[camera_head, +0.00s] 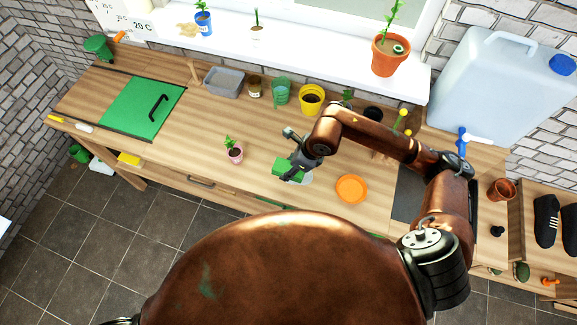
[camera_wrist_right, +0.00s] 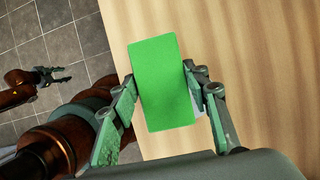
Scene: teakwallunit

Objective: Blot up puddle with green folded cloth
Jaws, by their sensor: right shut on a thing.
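The green folded cloth (camera_head: 285,168) is at the worktop, under and beside my right gripper (camera_head: 294,163). In the right wrist view my right gripper (camera_wrist_right: 159,75) has one finger on each side of the cloth (camera_wrist_right: 163,95) and is shut on it. A pale patch (camera_head: 306,179), which looks like the puddle, shows just right of the cloth and is partly hidden by the gripper. I cannot tell whether the cloth touches the worktop. My left gripper (camera_wrist_right: 55,75) shows small at the left of the right wrist view, open and empty, over the floor.
An orange plate (camera_head: 351,188) lies right of the cloth.

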